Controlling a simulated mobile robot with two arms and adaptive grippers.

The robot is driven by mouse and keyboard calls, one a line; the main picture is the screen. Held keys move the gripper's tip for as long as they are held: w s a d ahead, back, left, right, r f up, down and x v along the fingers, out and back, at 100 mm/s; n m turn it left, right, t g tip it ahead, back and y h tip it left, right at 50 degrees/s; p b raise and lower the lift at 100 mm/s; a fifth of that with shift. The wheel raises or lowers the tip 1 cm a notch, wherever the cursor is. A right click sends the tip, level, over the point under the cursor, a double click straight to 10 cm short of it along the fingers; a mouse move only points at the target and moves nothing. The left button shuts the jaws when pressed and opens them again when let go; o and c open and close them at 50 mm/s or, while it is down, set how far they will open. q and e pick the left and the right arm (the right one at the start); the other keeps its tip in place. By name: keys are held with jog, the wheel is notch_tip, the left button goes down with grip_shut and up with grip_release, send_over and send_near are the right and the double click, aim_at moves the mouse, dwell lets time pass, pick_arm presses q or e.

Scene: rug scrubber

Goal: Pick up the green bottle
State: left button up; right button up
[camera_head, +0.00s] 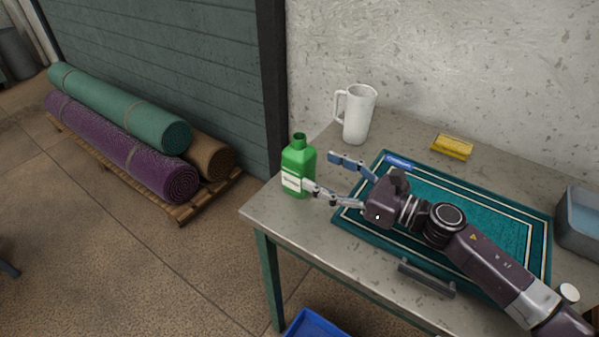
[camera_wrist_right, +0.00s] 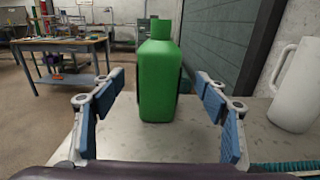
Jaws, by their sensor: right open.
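The green bottle (camera_head: 299,160) with a white label stands upright near the left corner of the table (camera_head: 262,214). My right gripper (camera_head: 319,172) is open, its fingers pointing at the bottle. In the right wrist view the bottle (camera_wrist_right: 159,82) stands upright, centred between the two open blue-padded fingers (camera_wrist_right: 160,94) and a little beyond them. The fingers do not appear to touch it. My left gripper is not in view.
A white pitcher (camera_head: 358,113) stands behind the gripper near the wall. A teal mat (camera_head: 480,205), a yellow sponge-like block (camera_head: 452,147) and a grey bin (camera_head: 579,222) are to the right. Rolled rugs (camera_head: 120,110) lie on a floor pallet. A dark handle-like object (camera_head: 427,279) lies at the front.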

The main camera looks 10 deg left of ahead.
aim_at(299, 160)
jog(key=shift+x, duration=1.25)
jog(key=x, duration=0.4)
jog(key=shift+a, duration=0.3)
jog(key=shift+d, duration=0.1)
jog(key=c, duration=1.5)
jog(key=shift+r, duration=0.1)
jog(key=shift+c, duration=1)
notch_tip(299, 160, up, 20)
jog(key=p, duration=0.2)
